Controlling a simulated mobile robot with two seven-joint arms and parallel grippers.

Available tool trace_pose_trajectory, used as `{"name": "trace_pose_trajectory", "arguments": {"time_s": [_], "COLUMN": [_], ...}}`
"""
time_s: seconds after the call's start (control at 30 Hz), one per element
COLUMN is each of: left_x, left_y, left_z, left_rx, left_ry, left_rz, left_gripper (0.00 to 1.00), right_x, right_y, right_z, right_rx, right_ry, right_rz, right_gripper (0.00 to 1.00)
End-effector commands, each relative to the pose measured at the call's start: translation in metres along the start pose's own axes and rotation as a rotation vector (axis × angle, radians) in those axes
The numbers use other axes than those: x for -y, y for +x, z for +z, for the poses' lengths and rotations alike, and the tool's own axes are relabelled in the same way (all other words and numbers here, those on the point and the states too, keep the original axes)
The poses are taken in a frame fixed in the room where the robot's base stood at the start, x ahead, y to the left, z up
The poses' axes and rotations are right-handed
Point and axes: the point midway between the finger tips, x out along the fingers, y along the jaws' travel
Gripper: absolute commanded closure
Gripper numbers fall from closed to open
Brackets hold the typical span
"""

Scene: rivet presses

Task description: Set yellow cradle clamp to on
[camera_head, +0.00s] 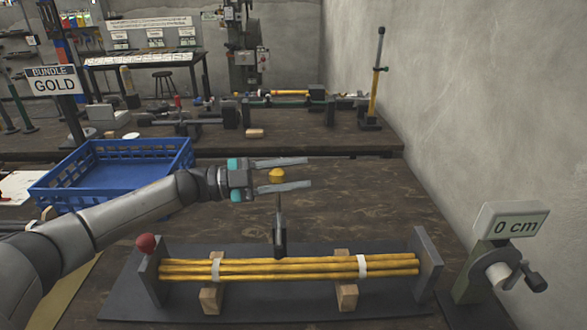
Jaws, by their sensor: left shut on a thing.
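The cradle (125,302) stands at the front of the bench, with a bundle of yellow rods lying across its two wooden blocks. A dark clamp lever (279,225) rises nearly upright behind the middle of the rods. Its top ends in a yellow knob (276,175). My left gripper (310,172) comes in from the left, its two fingers on either side of the knob, shut on it. The clamp's foot is partly hidden behind the rods. My right gripper is out of view.
A blue crate (75,194) stands at the left, with a "BUNDLE GOLD" sign (54,81) behind it. A "0 cm" gauge with a crank (511,224) stands at the right by the wall. The bench right of my gripper is clear.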

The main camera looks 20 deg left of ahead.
Motion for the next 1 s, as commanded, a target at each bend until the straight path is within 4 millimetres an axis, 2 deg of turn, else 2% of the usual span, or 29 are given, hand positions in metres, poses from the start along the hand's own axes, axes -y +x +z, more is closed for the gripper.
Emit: {"name": "trace_pose_trajectory", "arguments": {"time_s": [0.3, 0.8, 0.83, 1.0], "left_x": [-0.0086, -0.0106, -0.0106, -0.0101], "left_y": [-0.0013, -0.0012, -0.0012, -0.001], "left_z": [-0.0069, -0.0079, -0.0079, -0.0081], "left_rx": [-0.01, -0.012, -0.012, -0.013], "left_ry": [0.1, 0.118, 0.118, 0.116], "left_rz": [0.002, 0.005, 0.005, 0.003], "left_gripper": [1.0, 1.0, 0.56, 0.37], "right_x": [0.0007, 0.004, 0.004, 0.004], "right_y": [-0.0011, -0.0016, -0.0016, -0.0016], "right_z": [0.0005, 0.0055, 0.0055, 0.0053], "right_rx": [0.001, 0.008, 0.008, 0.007], "right_ry": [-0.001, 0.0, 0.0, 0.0], "right_rz": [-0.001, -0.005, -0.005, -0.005], "right_gripper": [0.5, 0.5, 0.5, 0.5]}}
